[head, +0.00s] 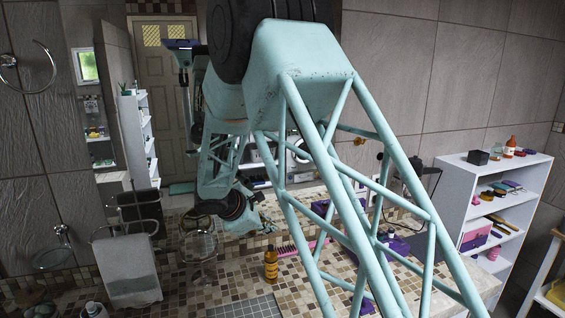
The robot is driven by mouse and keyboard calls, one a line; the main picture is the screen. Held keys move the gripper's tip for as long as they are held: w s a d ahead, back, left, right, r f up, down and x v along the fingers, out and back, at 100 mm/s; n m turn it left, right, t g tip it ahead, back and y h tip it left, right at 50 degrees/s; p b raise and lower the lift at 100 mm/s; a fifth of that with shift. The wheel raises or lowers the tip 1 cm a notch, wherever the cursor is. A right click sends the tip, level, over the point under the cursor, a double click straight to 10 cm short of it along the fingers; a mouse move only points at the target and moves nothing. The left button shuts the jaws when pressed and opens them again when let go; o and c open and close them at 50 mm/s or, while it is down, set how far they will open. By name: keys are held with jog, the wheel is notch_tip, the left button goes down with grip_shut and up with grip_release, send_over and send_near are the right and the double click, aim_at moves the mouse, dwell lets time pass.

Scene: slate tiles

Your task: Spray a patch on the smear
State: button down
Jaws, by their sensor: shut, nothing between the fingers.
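My gripper (263,220) is small in the head view, low over the tiled counter (222,277) and beyond the orange bottle. It looks shut and empty, though its fingertips are hard to make out. A purple container (392,243) stands on the counter behind my arm's lattice link and is partly hidden; I cannot tell whether it is a spray bottle. I cannot make out a smear on the counter or the mirror (116,62). My large pale-teal arm covers the middle of the view and hides part of the counter and mirror.
An orange bottle (271,264) and a pink comb (297,249) are on the counter. A towel (131,271) hangs at the left, near a white-capped bottle (95,310). A white shelf unit (455,200) with bottles and brushes stands at the right.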

jog(key=shift+r, duration=0.7)
jog(key=shift+s+f, duration=0.1)
jog(key=shift+f, duration=0.1)
dwell(1.5)
